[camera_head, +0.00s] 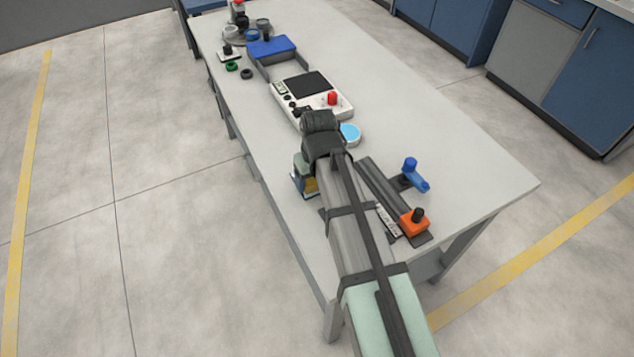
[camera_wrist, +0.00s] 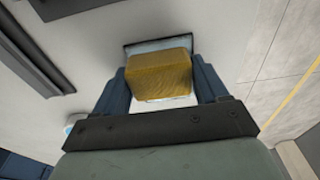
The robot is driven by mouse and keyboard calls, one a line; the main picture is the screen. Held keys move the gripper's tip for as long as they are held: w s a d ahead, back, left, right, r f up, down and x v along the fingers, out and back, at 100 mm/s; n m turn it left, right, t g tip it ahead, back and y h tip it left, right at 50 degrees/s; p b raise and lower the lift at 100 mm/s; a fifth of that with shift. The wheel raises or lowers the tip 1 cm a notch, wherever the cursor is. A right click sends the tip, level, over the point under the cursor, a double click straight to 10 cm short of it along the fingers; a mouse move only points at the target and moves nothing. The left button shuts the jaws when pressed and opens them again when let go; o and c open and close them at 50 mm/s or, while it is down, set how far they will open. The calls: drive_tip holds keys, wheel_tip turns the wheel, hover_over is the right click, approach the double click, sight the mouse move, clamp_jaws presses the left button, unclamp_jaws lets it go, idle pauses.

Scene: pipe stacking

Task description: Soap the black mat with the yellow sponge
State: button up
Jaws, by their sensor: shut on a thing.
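My gripper (camera_wrist: 161,82) is shut on the yellow sponge (camera_wrist: 160,68), with one dark blue finger on each side of it. In the head view a small yellow part of the sponge (camera_head: 311,187) shows beside my arm at the table's left edge. Behind the sponge in the wrist view is a small dark-rimmed tray (camera_wrist: 128,48) with a pale blue inside; I cannot tell whether the sponge touches it. A flat black square (camera_head: 309,83), which looks like the black mat, lies on a white panel farther up the table, away from my gripper.
The white panel (camera_head: 335,112) carries a red knob and small dials. A round light-blue dish (camera_head: 350,133) stands near it. A dark rail with an orange block (camera_head: 414,224) and a blue fitting (camera_head: 416,178) lie right of my arm. The table's right side is clear.

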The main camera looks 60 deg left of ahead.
drive_tip(key=shift+a, duration=3.6)
wheel_tip(320, 180, up, 8)
